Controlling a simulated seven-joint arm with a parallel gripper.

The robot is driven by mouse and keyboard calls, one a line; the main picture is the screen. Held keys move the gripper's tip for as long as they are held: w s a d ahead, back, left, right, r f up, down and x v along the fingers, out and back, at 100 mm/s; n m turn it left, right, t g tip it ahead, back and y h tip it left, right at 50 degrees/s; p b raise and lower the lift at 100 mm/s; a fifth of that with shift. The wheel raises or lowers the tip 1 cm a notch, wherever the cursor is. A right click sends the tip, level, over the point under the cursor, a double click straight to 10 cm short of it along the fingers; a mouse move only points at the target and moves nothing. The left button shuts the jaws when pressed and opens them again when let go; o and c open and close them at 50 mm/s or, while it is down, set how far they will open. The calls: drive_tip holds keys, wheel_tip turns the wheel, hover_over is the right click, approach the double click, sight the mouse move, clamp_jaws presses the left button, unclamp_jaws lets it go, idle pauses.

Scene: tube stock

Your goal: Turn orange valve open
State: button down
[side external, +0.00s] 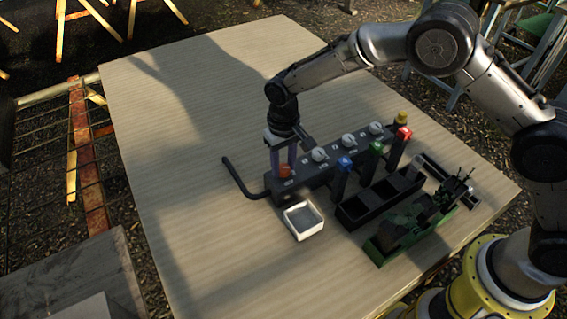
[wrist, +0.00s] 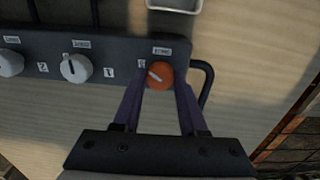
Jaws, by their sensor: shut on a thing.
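The orange valve (side external: 285,171) is a round knob at the left end of a dark manifold block (side external: 318,164). In the wrist view the orange valve (wrist: 160,75) carries a pale pointer line that slants toward the upper left. My gripper (side external: 284,160) points down over the valve, and in the wrist view my gripper (wrist: 160,85) has a purple finger on each side of the knob. It is shut on the orange valve. The fingers cover part of the knob's sides.
White knobs (side external: 319,154) sit along the block. Blue (side external: 344,162), green (side external: 376,148), red (side external: 403,133) and yellow caps stand beside it. A white square tray (side external: 304,234), black bins (side external: 352,215) and a green rack (side external: 384,250) lie in front. A bent black pipe (side external: 240,183) leaves the block's left end.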

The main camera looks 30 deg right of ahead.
sight(283, 168)
drive_tip(key=n, duration=0.6)
drive_tip(key=shift+r, duration=0.15)
drive_tip(key=shift+n, duration=0.4)
drive_tip(key=shift+c, duration=2.2)
unclamp_jaws()
wheel_tip(283, 168, up, 14)
